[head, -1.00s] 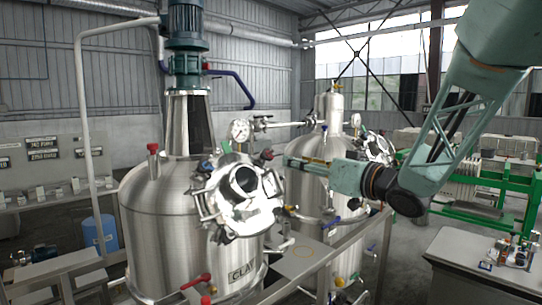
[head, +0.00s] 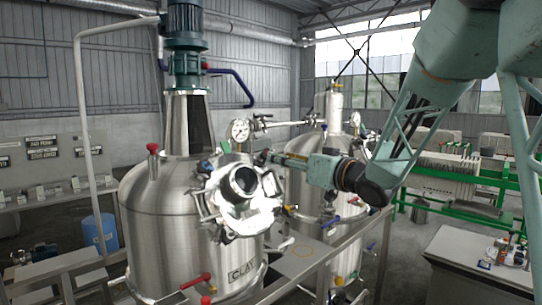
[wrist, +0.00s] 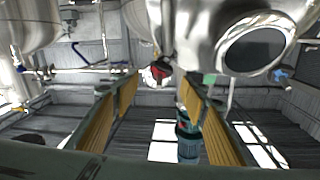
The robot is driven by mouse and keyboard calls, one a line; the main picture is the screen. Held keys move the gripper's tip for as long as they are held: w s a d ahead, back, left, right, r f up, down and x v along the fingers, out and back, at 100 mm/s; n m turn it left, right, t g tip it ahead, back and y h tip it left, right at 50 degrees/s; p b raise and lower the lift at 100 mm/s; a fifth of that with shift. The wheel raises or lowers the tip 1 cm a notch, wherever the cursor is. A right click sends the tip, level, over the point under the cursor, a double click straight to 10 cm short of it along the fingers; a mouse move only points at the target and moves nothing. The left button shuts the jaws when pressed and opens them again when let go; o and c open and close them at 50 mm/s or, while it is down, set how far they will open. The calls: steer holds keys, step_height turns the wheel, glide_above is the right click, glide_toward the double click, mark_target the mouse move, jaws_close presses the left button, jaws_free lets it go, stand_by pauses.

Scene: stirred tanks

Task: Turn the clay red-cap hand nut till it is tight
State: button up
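The clay tank (head: 185,225), a steel vessel with a CLAY plate (head: 243,271), stands left of centre in the head view. Its round lid with a dark sight glass (head: 243,181) faces forward and also shows in the wrist view (wrist: 255,50). The red-cap hand nut (wrist: 158,73) sits at the lid's edge. In the wrist view it lies ahead of my gripper (wrist: 156,88), between the lines of the two spread fingers. My gripper (head: 276,156) is open at the lid's upper right in the head view. I cannot tell whether the fingers touch the nut.
A second steel tank (head: 325,190) stands behind on the right. A pressure gauge (head: 240,130) and piping rise above the clay tank's lid. A motor (head: 186,30) tops the clay tank. A steel frame rail (head: 330,245) runs in front. A grey bench (head: 475,258) is at lower right.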

steer(key=shift+p+x, duration=0.3)
steer(key=shift+x, duration=2.95)
steer(key=shift+c, duration=0.3)
steer(key=c, duration=0.8)
